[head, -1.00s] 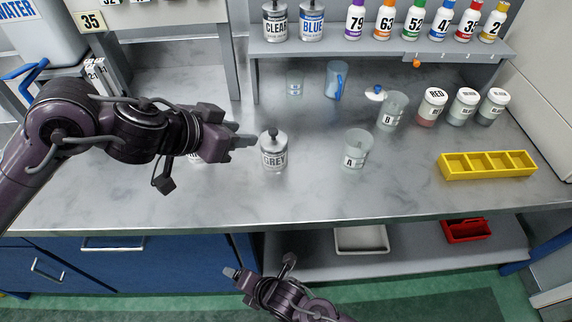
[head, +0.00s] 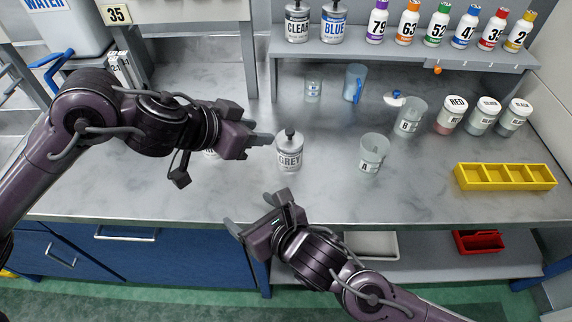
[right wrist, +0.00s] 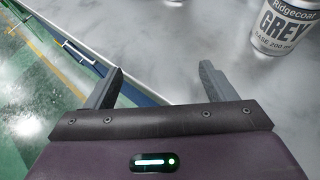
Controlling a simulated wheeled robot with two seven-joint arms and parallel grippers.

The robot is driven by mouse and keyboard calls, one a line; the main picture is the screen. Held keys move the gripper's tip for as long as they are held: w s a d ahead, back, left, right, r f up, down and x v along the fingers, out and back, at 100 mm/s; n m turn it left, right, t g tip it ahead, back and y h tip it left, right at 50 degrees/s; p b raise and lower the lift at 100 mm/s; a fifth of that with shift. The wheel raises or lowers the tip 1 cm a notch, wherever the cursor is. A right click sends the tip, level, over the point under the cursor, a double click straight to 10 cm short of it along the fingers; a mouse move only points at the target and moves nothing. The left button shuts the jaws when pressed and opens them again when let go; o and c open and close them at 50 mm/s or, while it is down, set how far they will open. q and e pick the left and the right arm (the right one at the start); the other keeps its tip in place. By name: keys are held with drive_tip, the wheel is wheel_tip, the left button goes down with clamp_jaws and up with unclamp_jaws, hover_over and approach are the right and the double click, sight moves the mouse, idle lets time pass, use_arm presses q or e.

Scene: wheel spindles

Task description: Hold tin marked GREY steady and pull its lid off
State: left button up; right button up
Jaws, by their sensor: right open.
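The tin marked GREY (head: 289,158) stands upright on the bench. Its lid (head: 290,136) is on top, with a dark knob. My left gripper (head: 262,139) is just left of the tin, pointing at it near lid height; a small gap seems to show. Its fingers are seen edge-on, so their opening is unclear. My right gripper (head: 257,208) is open and empty near the bench's front edge, below and left of the tin in the head view. In the right wrist view its two fingers (right wrist: 161,72) are apart, and the tin (right wrist: 286,28) shows at upper right.
Beaker A (head: 372,154) stands right of the tin, with beaker B (head: 409,118) and several labelled jars (head: 481,118) beyond. A yellow divided tray (head: 505,177) is at the right. A labelled white object (head: 210,154) is mostly hidden behind my left gripper. The bench front is clear.

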sight(295, 159)
drive_tip(key=w+d+m+t+h, duration=0.1)
drive_tip(key=w+d, duration=0.2)
drive_tip(key=w+d+r+m+t+h, duration=0.1)
drive_tip(key=w+d, duration=0.2)
drive_tip(key=w, duration=0.1)
drive_tip(key=w+d+m+t+h, duration=0.1)
drive_tip(key=w+d, duration=0.2)
drive_tip(key=shift+w+d+r, duration=0.15)
drive_tip(key=shift+r, duration=0.05)
drive_tip(key=shift+w, duration=0.35)
drive_tip(key=shift+x, duration=3.6)
drive_tip(key=c, duration=1.2)
